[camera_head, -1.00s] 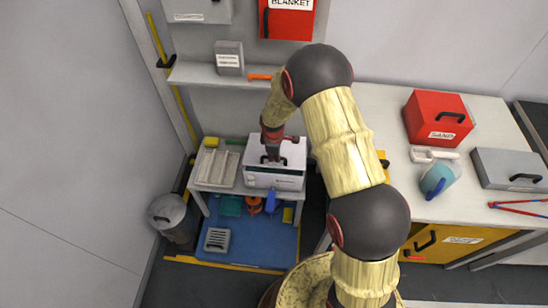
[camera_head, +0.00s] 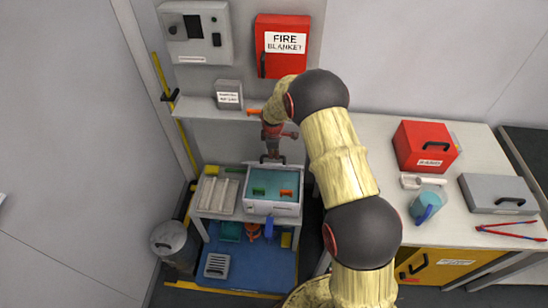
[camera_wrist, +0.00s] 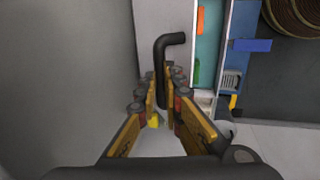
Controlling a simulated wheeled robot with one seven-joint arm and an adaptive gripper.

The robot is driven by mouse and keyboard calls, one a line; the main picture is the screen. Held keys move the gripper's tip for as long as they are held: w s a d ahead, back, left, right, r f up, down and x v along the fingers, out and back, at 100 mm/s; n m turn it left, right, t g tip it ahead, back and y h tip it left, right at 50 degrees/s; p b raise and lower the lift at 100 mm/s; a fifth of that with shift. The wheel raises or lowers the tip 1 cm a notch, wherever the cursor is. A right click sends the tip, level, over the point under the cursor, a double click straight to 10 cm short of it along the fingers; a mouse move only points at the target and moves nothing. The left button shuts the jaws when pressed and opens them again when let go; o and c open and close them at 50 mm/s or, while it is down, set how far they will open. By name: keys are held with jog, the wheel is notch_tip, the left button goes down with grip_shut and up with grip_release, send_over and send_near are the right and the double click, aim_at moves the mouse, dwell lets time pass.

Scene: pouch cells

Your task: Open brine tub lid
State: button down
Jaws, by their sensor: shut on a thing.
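The white brine tub (camera_head: 272,208) stands on the small bench with its top uncovered. Teal liquid (camera_head: 262,184) shows inside, with a green piece and an orange piece in it. In the wrist view a pale panel, seemingly the lid (camera_wrist: 150,20), is beside the teal opening (camera_wrist: 208,45). A black bent handle (camera_wrist: 170,45) stands out in front of the panel. My gripper (camera_wrist: 164,85) is shut on this handle, its fingers on both sides. In the head view my gripper (camera_head: 270,155) is above the tub's back edge; the lid is hard to make out there.
A white tray (camera_head: 203,212) is left of the tub. The right counter holds a red sand box (camera_head: 425,150) and a blue jug (camera_head: 427,203). A bin (camera_head: 172,240) stands left.

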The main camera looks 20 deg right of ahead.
jog(key=shift+s+d+f, duration=0.1)
jog(key=shift+s+f, duration=0.1)
jog(key=shift+f, duration=0.35)
jog(key=shift+s+d+f, duration=0.1)
jog(key=shift+s+f, duration=0.1)
jog(key=shift+f, duration=0.3)
jog(key=c, duration=2.4)
grip_release()
jog(key=shift+o, duration=1.4)
jog(key=shift+w+d+f, duration=0.15)
jog(key=shift+w+f, duration=0.35)
jog(key=shift+w, duration=0.35)
jog(key=shift+o, duration=1.4)
jog(key=shift+s+r, duration=0.4)
jog(key=shift+r, duration=0.2)
jog(key=shift+w+a+f, duration=0.2)
jog(key=shift+w, duration=0.05)
jog(key=d+v, duration=0.1)
jog(key=v, duration=1.1)
jog(key=shift+a, duration=0.45)
jog(key=shift+w, duration=0.15)
